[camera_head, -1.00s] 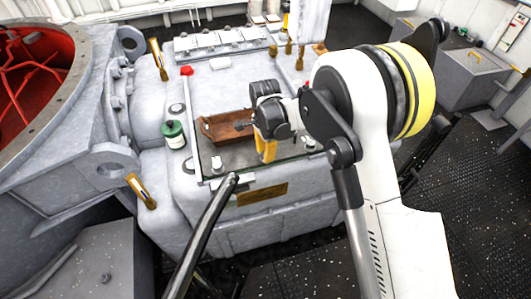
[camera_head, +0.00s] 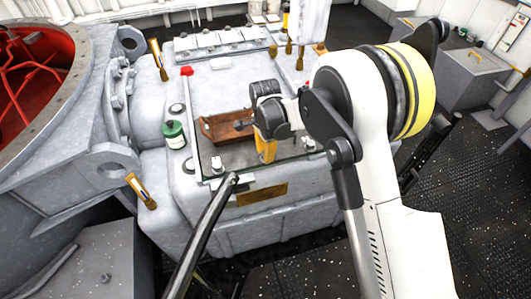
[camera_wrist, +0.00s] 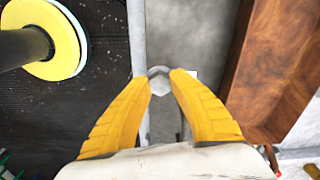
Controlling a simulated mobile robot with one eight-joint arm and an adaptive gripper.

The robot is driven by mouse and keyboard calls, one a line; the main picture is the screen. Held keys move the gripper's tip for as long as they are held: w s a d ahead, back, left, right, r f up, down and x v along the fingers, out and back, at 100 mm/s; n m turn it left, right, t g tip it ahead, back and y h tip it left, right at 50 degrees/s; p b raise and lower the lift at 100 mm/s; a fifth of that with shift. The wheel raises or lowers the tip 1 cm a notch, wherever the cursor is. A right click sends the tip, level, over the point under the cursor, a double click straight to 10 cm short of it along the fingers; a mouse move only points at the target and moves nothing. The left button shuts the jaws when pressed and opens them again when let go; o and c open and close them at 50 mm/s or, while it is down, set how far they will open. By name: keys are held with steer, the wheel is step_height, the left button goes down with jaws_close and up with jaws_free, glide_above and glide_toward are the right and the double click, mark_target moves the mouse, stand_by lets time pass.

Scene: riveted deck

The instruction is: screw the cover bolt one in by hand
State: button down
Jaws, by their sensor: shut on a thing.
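My gripper (camera_head: 266,154) points down at the front edge of the grey cover plate (camera_head: 239,157) on the grey housing. In the wrist view its yellow fingers (camera_wrist: 160,76) are closed on a grey hex-headed bolt (camera_wrist: 157,84), one fingertip on each side of the head. The bolt's shank and its hole are hidden, so I cannot tell how deep it sits. In the head view this bolt is hidden behind the fingers. Other bolts show at the plate's front left corner (camera_head: 217,162) and to the right of the gripper (camera_head: 309,143).
A brown wooden tray (camera_head: 213,132) lies on the plate just left of my gripper; it also shows at right in the wrist view (camera_wrist: 270,75). A green-lidded jar (camera_head: 174,136) and a red knob (camera_head: 187,71) stand to the left. A black bar (camera_head: 207,222) rises in front.

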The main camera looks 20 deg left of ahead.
steer(key=shift+s+a, duration=0.1)
steer(key=shift+a, duration=0.1)
steer(key=c, duration=1.1)
jaws_free()
steer(key=shift+s+r, duration=0.1)
steer(key=shift+r, duration=0.35)
step_height(320, 180, up, 11)
steer(key=shift+r, duration=0.15)
